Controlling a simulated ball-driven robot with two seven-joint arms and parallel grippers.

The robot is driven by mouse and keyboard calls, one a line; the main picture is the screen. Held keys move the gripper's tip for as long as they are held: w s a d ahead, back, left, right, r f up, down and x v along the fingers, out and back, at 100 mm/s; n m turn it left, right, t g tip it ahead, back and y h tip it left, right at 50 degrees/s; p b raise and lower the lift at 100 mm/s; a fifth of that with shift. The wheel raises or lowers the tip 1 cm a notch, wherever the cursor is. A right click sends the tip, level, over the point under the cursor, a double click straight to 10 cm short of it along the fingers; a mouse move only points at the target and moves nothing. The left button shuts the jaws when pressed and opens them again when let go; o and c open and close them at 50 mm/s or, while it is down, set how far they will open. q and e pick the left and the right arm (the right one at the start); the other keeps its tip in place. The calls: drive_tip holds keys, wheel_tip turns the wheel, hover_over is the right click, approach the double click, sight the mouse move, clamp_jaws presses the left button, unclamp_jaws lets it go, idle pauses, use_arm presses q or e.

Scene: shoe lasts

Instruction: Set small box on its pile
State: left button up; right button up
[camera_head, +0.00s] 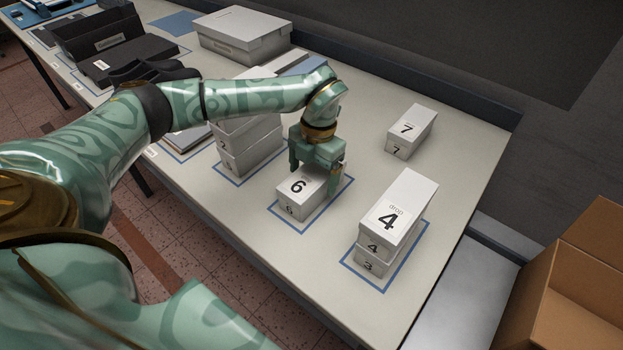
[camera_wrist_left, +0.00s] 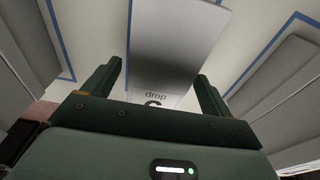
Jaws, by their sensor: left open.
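A small white box marked 6 (camera_head: 301,192) stands on the table inside a blue outline. My left gripper (camera_head: 314,172) is over the far end of this box, open, one finger on each side. In the left wrist view the box (camera_wrist_left: 175,45) lies between the two spread fingers of the gripper (camera_wrist_left: 158,82), its "drop" label partly hidden. A box marked 4 (camera_head: 403,205) rests on a box marked 3 (camera_head: 371,262) in another blue outline. A box marked 7 (camera_head: 410,130) stands alone farther back. My right gripper is not in view.
A stack of pale boxes (camera_head: 250,150) stands left of box 6, partly behind my arm. A large grey box (camera_head: 243,35) and dark boxes (camera_head: 100,35) are farther back. A cardboard carton (camera_head: 580,290) is beyond the right table edge. The table (camera_head: 330,270) is clear in front.

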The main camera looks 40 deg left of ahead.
sight(316, 171)
use_arm(q)
drive_tip(key=r, duration=0.3)
drive_tip(key=r+p, duration=0.1)
drive_tip(key=r, duration=0.2)
drive_tip(key=w+r+p, duration=0.1)
drive_tip(key=r, duration=0.2)
drive_tip(key=shift+r, duration=0.2)
